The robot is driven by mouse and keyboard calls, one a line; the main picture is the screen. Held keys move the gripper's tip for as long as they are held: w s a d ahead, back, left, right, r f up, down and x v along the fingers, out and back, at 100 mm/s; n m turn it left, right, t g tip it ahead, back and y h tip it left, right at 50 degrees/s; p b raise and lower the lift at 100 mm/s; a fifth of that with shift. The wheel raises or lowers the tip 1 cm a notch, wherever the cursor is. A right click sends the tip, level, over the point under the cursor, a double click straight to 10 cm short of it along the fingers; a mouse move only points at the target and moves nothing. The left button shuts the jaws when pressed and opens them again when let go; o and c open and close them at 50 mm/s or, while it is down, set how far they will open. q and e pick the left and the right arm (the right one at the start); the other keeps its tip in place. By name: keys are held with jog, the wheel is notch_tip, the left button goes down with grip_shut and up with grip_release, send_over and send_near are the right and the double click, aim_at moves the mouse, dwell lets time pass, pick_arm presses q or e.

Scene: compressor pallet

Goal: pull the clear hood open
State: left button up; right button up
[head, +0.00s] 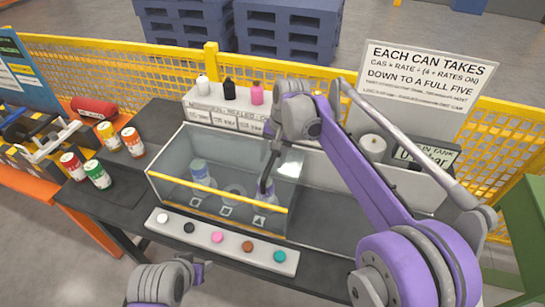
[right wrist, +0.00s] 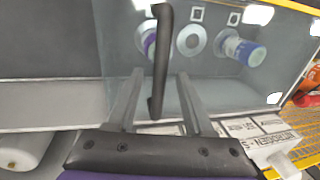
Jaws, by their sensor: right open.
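The clear hood (head: 215,160) is a glassy box over a bay at the middle of the bench, with a yellow strip along its front edge. Its dark bar handle (right wrist: 160,60) stands out in the right wrist view. My right gripper (right wrist: 160,74) is open, with one finger on each side of the handle's lower part; I cannot tell whether either touches it. In the head view the right gripper (head: 272,155) is at the hood's right part, partly hidden by its wrist. My left gripper (head: 185,275) is at the bottom edge, its jaws unclear.
A can (head: 200,172) and round seats show through the hood. A strip of coloured buttons (head: 217,238) lies in front. Several cans (head: 98,174) stand at the left. Bottles (head: 230,90) and a sign (head: 420,85) stand behind, before a yellow fence (head: 130,65).

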grip_shut()
dwell(1.3)
